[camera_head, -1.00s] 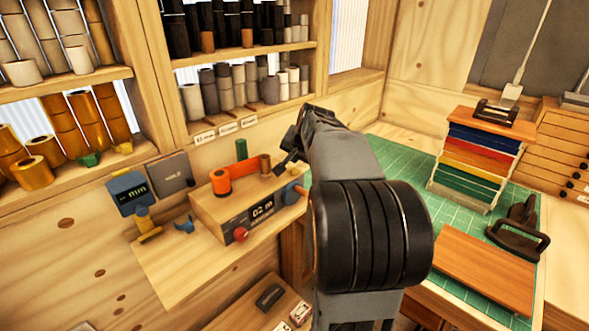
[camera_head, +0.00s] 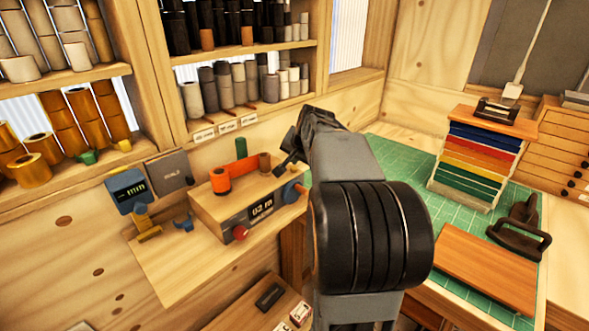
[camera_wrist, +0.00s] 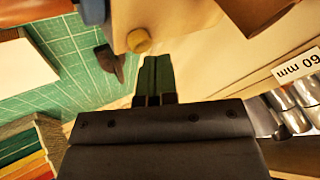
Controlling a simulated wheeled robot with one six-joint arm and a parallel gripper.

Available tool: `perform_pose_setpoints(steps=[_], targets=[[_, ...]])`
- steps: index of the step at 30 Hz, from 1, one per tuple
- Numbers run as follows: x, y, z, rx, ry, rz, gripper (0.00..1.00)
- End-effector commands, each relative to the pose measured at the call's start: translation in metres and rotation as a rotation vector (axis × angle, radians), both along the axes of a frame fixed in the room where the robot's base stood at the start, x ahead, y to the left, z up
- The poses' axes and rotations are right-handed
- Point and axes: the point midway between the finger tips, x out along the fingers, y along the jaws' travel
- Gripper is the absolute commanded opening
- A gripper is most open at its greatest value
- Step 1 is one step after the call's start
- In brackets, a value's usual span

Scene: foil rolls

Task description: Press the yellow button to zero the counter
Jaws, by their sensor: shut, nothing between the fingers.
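The counter is a wooden box (camera_head: 212,213) on the bench at centre left in the head view. Its dark display (camera_head: 261,206) appears to read "02 m". A round yellow button (camera_wrist: 139,41) sticks out from a pale wooden surface at the top of the wrist view. I cannot make the button out in the head view. My gripper (camera_wrist: 157,60) is shut and empty, its fingertips just below and to the right of the button in the wrist picture. A small gap seems to separate them. In the head view my gripper (camera_head: 287,160) is by the counter's right end, partly hidden by my arm.
Shelves of rolls are behind, and a green mat (camera_head: 407,158) lies right.

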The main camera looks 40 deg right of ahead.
Motion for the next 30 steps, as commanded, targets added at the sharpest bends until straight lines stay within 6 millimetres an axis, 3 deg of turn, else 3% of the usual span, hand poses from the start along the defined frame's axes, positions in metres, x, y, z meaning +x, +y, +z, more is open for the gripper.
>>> perform_pose_setpoints(steps=[30], targets=[[0.0000, 0.0001, -0.0078, 0.000, 0.000, 0.000, 0.00]])
